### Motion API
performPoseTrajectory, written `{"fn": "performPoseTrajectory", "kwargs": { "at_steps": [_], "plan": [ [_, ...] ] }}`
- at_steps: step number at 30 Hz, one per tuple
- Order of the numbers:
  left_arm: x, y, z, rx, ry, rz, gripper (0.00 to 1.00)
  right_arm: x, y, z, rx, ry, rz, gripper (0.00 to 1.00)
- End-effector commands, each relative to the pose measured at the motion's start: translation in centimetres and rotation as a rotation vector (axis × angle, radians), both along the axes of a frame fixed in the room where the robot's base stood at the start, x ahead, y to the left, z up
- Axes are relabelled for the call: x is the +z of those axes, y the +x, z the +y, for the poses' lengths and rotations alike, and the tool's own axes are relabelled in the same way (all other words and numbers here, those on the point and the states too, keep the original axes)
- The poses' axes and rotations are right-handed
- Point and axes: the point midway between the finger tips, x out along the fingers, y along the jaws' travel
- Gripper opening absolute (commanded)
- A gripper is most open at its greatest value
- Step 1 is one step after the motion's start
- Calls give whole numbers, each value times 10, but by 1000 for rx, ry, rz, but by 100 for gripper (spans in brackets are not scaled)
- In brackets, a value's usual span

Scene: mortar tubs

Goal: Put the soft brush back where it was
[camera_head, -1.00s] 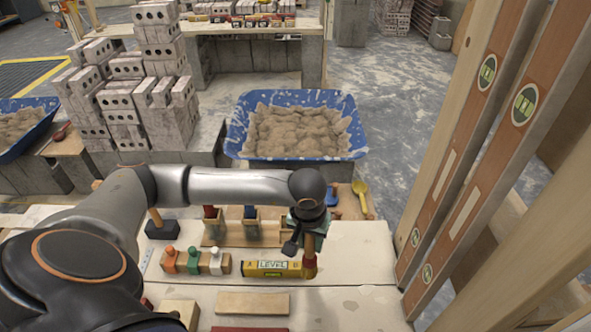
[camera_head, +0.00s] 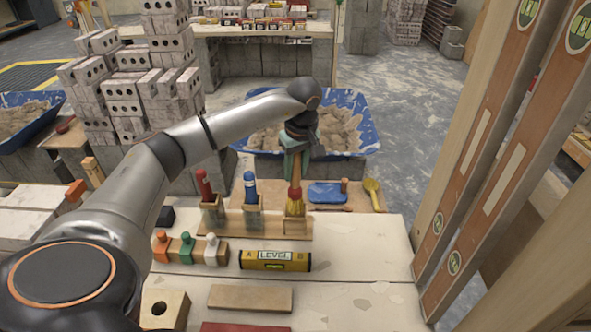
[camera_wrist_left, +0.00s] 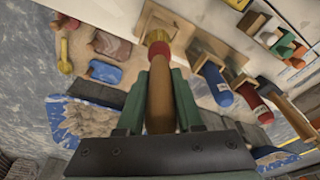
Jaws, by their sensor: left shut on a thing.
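The soft brush (camera_head: 294,196) has a wooden handle, a red collar and yellow bristles. My left gripper (camera_head: 297,163) is shut on its handle and holds it upright, bristles down. The brush also shows between the green fingers of the left gripper (camera_wrist_left: 160,95) in the left wrist view. A wooden rack (camera_head: 240,226) holds a red-handled tool (camera_head: 204,187) and a blue-handled tool (camera_head: 250,190). The bristles are over the rack's right end, right of the blue-handled tool. I cannot tell whether they touch the rack. My right gripper is out of view.
A yellow level (camera_head: 275,261) and a block with orange, green and white knobs (camera_head: 190,250) lie in front of the rack. A blue float (camera_head: 327,193) and a yellow scoop (camera_head: 373,194) lie behind right. A blue mortar tub (camera_head: 368,135) stands farther back. Tall levels lean at right.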

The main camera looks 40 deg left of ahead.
Motion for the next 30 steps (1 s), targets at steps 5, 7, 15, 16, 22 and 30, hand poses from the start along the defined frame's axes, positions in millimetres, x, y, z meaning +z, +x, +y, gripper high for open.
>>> {"fn": "performPoseTrajectory", "kwargs": {
  "at_steps": [5, 7, 15, 16, 22, 30],
  "plan": [
    [-24, 0, 0, -2, 0, 0, 0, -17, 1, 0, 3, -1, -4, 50],
    [-31, 0, 0, -2, 1, -1, 0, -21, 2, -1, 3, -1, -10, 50],
    [-53, 0, 0, -2, 1, 0, 0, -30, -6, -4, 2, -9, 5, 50],
    [-55, 0, 0, -2, 1, 0, 0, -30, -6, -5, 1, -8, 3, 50],
    [-62, 0, 0, -2, 1, -1, 0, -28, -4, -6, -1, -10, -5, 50],
    [-62, 0, 0, -2, 1, -1, 0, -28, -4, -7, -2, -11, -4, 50]
  ]
}}
